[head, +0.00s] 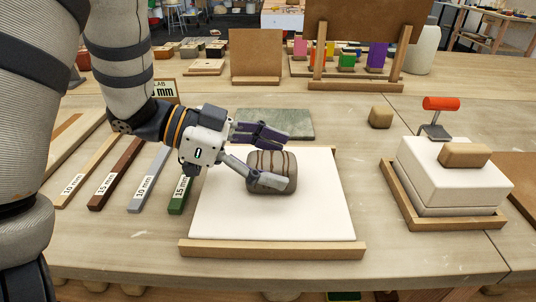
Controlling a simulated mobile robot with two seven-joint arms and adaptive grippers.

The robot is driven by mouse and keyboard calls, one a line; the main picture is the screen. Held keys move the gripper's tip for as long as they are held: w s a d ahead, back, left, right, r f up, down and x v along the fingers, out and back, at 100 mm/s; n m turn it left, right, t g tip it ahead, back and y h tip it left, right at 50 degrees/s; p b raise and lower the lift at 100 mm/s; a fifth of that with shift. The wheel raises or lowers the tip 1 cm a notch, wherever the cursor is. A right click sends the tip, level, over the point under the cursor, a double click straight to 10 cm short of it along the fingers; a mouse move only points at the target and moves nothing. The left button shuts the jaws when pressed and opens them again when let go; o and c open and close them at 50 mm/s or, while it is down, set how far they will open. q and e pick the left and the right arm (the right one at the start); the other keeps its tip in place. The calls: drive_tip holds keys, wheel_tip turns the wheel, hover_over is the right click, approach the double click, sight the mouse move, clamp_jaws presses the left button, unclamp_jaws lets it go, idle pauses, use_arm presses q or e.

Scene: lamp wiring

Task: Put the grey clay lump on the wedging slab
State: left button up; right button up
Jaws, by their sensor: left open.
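The grey clay lump (265,160), a rounded block with darker bands, rests on the white wedging slab (320,215), a little above its middle. The slab has a wooden strip along its near edge. My left gripper (280,162) reaches in from the left and is open. One finger is on the far side of the lump and the other crosses its near side, hiding part of it. I cannot tell whether either finger touches it. My right gripper is not in view.
Labelled thickness strips (118,174) lie to the left of the slab. A green-grey board (290,120) lies behind it. On the right, a white block (440,178) in a wooden tray carries a tan lump (463,155) and a red-handled tool (440,104). Another tan lump (380,117) sits behind.

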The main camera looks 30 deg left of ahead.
use_arm(q)
drive_tip(key=v, duration=1.2)
drive_tip(key=shift+r, duration=0.2)
